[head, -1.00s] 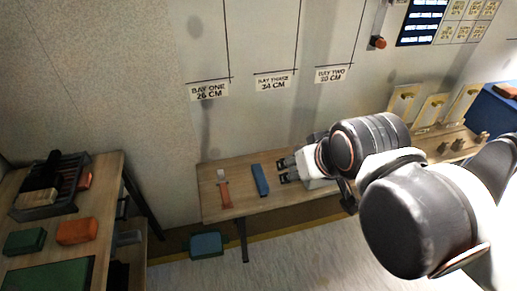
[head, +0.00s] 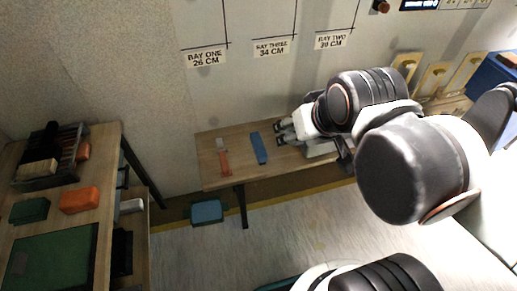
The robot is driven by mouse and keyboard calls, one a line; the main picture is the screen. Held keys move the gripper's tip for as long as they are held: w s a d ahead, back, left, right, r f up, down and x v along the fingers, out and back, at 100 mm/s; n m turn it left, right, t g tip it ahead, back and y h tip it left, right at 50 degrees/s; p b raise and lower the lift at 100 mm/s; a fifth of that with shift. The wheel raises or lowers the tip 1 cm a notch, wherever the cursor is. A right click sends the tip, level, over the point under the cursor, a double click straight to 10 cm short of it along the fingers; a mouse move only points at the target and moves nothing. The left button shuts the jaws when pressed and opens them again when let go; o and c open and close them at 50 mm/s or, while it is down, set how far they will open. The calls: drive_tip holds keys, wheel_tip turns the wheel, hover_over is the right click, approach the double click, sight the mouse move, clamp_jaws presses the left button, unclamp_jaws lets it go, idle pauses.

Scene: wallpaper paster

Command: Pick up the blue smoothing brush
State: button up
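A blue bar-shaped thing, by its colour the blue smoothing brush (head: 258,148), lies on the wooden table (head: 208,174) against the wall. An orange-handled tool (head: 223,158) with a pale end lies to its left, apart from it. My gripper (head: 282,132) is just right of the blue brush, at about table height, its fingers pointing left toward it. The two fingers stand apart with a gap between them and nothing in it. I cannot tell how high the fingers are above the table top.
A left workbench (head: 87,194) carries a dark rack (head: 45,160), green and orange blocks and a green mat. A blue bin (head: 206,211) sits on the floor beneath the table. Wooden stands (head: 433,78) are at the back right.

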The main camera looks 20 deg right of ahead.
drive_tip(key=w+g, duration=0.2)
drive_tip(key=w, duration=0.9)
drive_tip(key=g, duration=0.5)
hover_over(258, 143)
drive_tip(key=d, duration=0.1)
wheel_tip(258, 143, down, 29)
drive_tip(key=f, duration=0.3)
drive_tip(key=f+b, duration=0.1)
drive_tip(key=f, duration=0.2)
drive_tip(key=f+b, duration=0.1)
drive_tip(key=f, duration=0.2)
drive_tip(key=shift+s+f, duration=0.2)
drive_tip(key=shift+s, duration=0.2)
drive_tip(key=shift+w+a+f+b, duration=0.15)
drive_tip(key=shift+f+b, duration=0.35)
drive_tip(key=shift+f, duration=0.4)
drive_tip(key=shift+w+a+f+b, duration=0.1)
drive_tip(key=shift+f+b, duration=0.45)
drive_tip(key=shift+f, duration=0.3)
drive_tip(key=shift+w+a+f+b, duration=0.15)
drive_tip(key=shift+f+b, duration=0.35)
drive_tip(key=shift+f, duration=0.4)
drive_tip(key=shift+r, duration=0.1)
drive_tip(key=c, duration=1.5)
drive_tip(key=shift+o, duration=0.2)
